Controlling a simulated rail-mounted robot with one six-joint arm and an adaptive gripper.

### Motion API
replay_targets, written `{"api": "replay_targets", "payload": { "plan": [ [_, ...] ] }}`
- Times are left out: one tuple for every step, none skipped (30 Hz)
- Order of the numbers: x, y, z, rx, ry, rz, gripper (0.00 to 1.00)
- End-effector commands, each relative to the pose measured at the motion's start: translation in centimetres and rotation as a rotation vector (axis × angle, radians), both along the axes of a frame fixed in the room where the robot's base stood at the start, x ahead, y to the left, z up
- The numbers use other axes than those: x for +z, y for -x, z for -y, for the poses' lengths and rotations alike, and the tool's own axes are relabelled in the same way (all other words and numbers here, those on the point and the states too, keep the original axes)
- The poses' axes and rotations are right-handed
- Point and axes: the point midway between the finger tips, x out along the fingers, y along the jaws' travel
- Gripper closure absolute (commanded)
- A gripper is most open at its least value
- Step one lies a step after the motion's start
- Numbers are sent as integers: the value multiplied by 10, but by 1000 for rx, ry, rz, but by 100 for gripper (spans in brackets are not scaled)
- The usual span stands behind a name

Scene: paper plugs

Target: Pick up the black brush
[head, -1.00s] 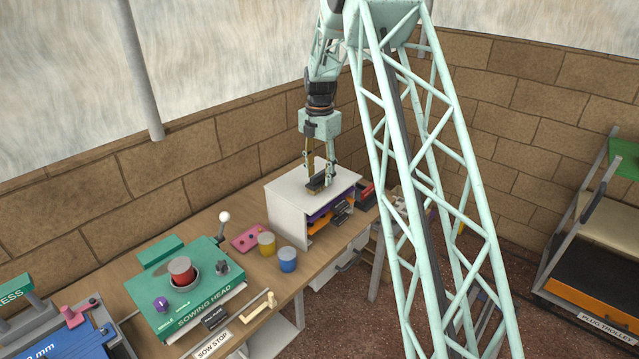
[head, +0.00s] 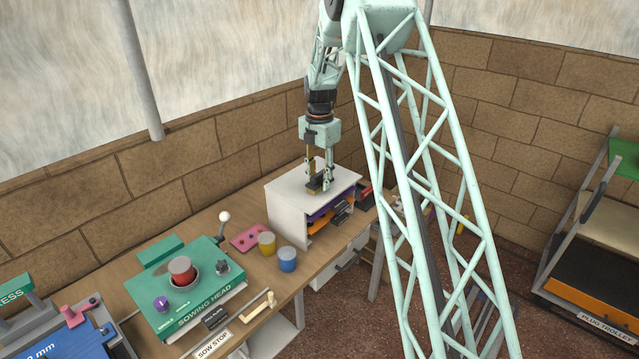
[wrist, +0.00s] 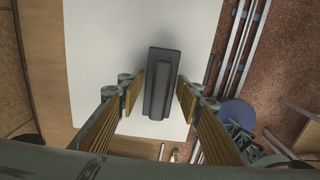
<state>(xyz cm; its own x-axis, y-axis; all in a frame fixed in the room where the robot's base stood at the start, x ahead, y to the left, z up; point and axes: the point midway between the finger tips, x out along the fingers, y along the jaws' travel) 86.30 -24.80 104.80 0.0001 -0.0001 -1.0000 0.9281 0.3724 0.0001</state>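The black brush (head: 315,185) lies on the white top of a small shelf unit (head: 290,184). In the wrist view the brush (wrist: 162,82) is a long dark block with a raised ridge, pointing away from the camera. My gripper (head: 320,182) points straight down over it. In the wrist view my gripper (wrist: 160,95) is open, with one ribbed yellow finger on each side of the brush's near part. A narrow strip of white shows between each finger and the brush.
Purple, orange and dark items (head: 330,215) sit inside the shelf unit. A yellow pot (head: 266,243), a blue pot (head: 287,260) and a pink plate (head: 249,237) stand to its left. The green sowing head (head: 190,290) is farther left on the bench.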

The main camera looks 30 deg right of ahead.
Motion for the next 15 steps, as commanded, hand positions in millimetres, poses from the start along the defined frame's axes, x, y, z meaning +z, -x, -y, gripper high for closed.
{"api": "replay_targets", "payload": {
  "plan": [
    [0, 0, 0, 0, 0, 0, 72],
    [0, 0, 0, 0, 0, 0, 75],
    [0, 0, 0, 0, 0, 0, 78],
    [0, 0, 0, 0, 0, 0, 81],
    [0, 0, 0, 0, 0, 0, 84],
    [0, 0, 0, 0, 0, 0, 86],
    [0, 0, 0, 0, 0, 0, 86],
    [0, 0, 0, 0, 0, 0, 86],
    [0, 0, 0, 0, 0, 0, 86],
    [0, 0, 0, 0, 0, 0, 86],
    [0, 0, 0, 0, 0, 0, 86],
    [0, 0, 0, 0, 0, 0, 86],
    [0, 0, 0, 0, 0, 0, 86],
    [0, 0, 0, 0, 0, 0, 86],
    [1, 0, 0, 0, 0, 0, 86]
  ]
}}
